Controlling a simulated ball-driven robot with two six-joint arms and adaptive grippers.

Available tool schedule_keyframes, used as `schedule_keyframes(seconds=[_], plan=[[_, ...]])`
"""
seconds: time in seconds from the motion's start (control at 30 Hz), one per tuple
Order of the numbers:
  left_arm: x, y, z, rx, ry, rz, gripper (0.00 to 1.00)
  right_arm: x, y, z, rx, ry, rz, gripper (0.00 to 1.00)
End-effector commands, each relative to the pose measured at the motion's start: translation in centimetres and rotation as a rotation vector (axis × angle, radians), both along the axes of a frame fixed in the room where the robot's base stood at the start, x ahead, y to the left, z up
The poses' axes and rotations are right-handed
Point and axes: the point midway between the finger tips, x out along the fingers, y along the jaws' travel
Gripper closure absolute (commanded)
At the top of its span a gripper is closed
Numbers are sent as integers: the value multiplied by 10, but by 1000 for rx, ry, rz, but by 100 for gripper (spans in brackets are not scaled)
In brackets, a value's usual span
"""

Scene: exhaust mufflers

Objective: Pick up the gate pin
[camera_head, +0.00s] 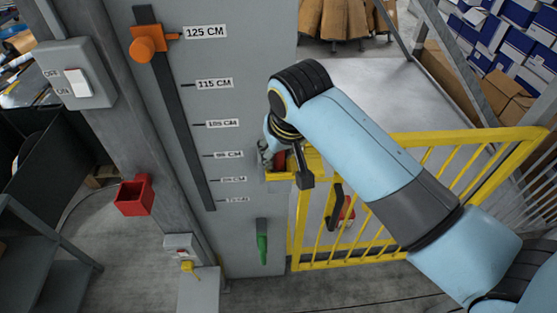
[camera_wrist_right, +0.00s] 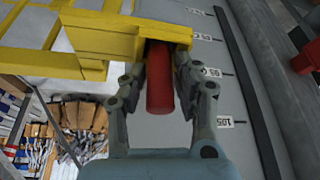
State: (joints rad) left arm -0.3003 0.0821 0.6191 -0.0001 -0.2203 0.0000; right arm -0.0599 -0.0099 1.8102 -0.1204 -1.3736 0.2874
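The gate pin (camera_wrist_right: 160,85) is a red cylinder in the right wrist view. Its far end goes into a yellow bracket (camera_wrist_right: 105,40) of the gate. In the head view only a bit of red (camera_head: 281,159) shows at the bracket, mostly hidden by my right wrist. My right gripper (camera_wrist_right: 160,72) has one finger on each side of the pin, with no clear gap at the pads, so it looks shut on it. In the head view the right gripper (camera_head: 270,156) is at the gate's top left corner. My left gripper is not in view.
The yellow gate (camera_head: 460,138) stands right of a grey panel (camera_head: 235,120) with a height scale and orange slider (camera_head: 145,46). A red open box (camera_head: 134,195), a green handle (camera_head: 262,243) and an off/on switch (camera_head: 77,82) are nearby. Blue-white boxes (camera_head: 515,45) lie behind.

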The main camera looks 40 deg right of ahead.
Motion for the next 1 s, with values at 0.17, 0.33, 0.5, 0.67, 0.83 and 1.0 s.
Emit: schedule_keyframes(seconds=[0.17,0.33,0.5,0.67,0.83,1.0], plan=[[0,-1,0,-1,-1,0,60,0,0,-1,0,-1,0,70],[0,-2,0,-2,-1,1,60,0,0,-1,0,0,0,90],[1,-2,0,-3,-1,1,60,0,0,-1,0,0,0,100],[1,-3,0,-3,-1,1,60,0,0,0,0,-1,0,100],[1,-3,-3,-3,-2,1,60,1,0,9,0,-3,0,100],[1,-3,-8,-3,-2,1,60,2,0,42,0,-6,1,100]])
